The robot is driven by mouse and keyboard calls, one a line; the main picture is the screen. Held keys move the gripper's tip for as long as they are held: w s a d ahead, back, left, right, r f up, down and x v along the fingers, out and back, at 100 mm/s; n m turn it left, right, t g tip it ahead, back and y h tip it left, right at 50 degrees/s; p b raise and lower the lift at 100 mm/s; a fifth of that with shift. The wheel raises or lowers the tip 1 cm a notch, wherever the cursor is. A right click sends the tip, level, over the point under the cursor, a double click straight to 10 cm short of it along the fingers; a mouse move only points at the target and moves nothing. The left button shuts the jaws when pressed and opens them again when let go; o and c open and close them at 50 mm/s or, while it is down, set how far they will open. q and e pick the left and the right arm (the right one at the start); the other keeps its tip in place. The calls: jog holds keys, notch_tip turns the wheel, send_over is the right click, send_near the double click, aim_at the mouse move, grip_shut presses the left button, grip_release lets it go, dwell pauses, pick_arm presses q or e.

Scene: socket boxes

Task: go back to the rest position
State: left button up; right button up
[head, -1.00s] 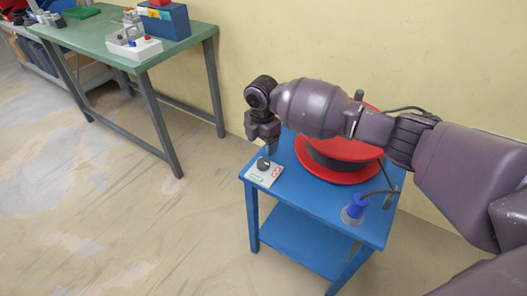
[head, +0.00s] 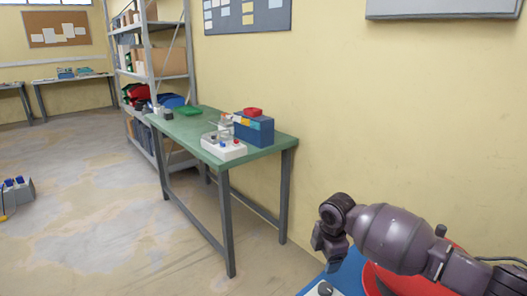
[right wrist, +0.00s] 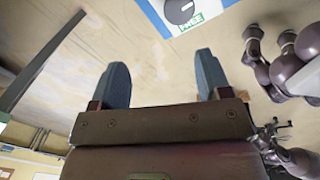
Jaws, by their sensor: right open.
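My right gripper (head: 327,243) hangs at the end of my arm at the lower right of the head view, above the left end of the blue table (head: 346,274). In the right wrist view its two fingers (right wrist: 161,70) are spread apart with nothing between them. A small light box with a black dial (head: 322,290) is cut off at the bottom of the head view. The box also shows at the top of the right wrist view (right wrist: 202,18), with a green "FREE" label, beyond the fingers. My left gripper is not in view.
A green table (head: 270,146) with a white socket box (head: 224,150) and a blue bin (head: 254,134) stands along the wall. Shelves (head: 165,66) stand behind it.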

jog(key=w+a+r+m+t+y, duration=0.2)
jog(key=a+r+m+t+y, duration=0.35)
jog(key=a+r+t, duration=0.35)
pick_arm(q)
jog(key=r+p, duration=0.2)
jog(key=p, duration=0.1)
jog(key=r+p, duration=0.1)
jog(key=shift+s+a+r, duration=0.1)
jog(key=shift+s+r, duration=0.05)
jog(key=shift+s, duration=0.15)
pick_arm(e)
jog(key=s+d+f+m+h, duration=0.2)
jog(key=s+d+f+m, duration=0.2)
jog(key=s, duration=0.9)
jog(key=s+d+f+m+h, duration=0.2)
jog(key=s+d+f+m, duration=0.3)
jog(key=s, duration=0.9)
jog(key=s+d+f+m+h, duration=0.2)
jog(key=s+d+f+m, duration=0.3)
jog(key=s, duration=0.9)
jog(key=d+f, duration=0.3)
jog(key=f, duration=0.1)
jog(key=shift+f+t, duration=0.25)
jog(key=shift+t, duration=0.15)
